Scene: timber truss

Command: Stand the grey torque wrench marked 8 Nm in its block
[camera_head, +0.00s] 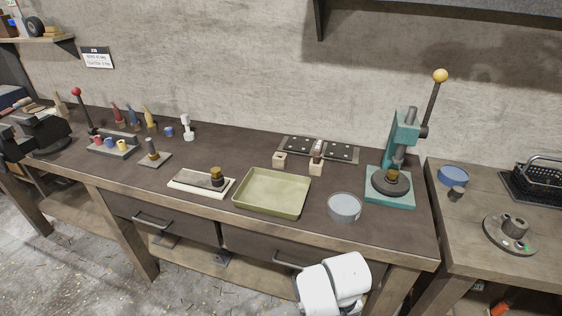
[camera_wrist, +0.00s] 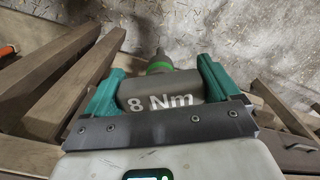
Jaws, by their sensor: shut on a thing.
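My gripper (camera_wrist: 162,80) has its teal fingers shut on the grey torque wrench (camera_wrist: 160,92), one finger at each side. White lettering on its grey body reads 8 Nm. A green ring and a narrower metal end show beyond the body. In the head view only my white arm shows at the bottom; the gripper and wrench are not seen there. A small pale block (camera_head: 279,160) with a dark opening on top stands on the workbench. A second pale block (camera_head: 316,169) beside it has a brown upright thing in it. I cannot tell which block belongs to the wrench.
The workbench (camera_head: 215,154) carries a green tray (camera_head: 271,193), a grey round dish (camera_head: 344,207), a teal press (camera_head: 391,184) and a dark drilled plate (camera_head: 319,149). Red, blue and yellow tools (camera_head: 133,118) stand at the back left. The wrist view shows timber beams (camera_wrist: 62,98) around the gripper.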

